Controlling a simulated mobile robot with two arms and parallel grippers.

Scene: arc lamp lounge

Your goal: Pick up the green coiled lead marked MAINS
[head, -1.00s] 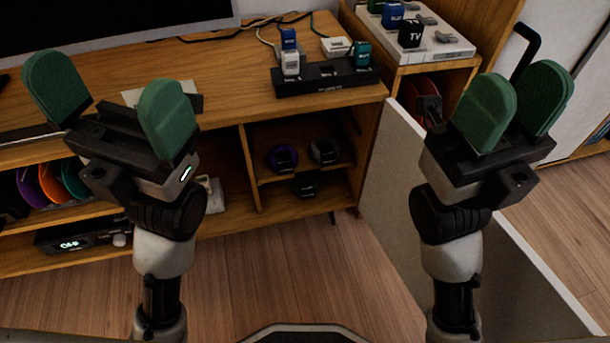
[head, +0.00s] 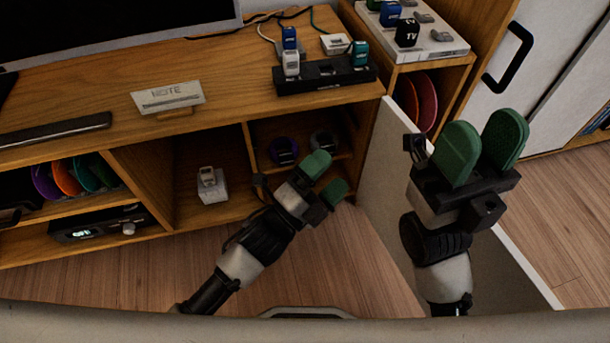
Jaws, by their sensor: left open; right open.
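I cannot make out a green coiled lead or a MAINS label. Two coils hang in the small upper cubby of the cabinet: a purple one (head: 284,151) and a grey one (head: 324,141). My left gripper (head: 325,179), with green finger pads, is open and empty in front of this cubby, just below the coils. It hides most of the space beneath them. My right gripper (head: 481,143) is open and empty, raised at the right in front of the open white door.
The open white door (head: 388,170) stands right of the cubby. Coloured discs (head: 68,178) fill the left shelf. A white box (head: 212,188) stands in the middle bay. A power strip (head: 325,80) with plugs lies on top, near a sign (head: 168,97). Floor in front is clear.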

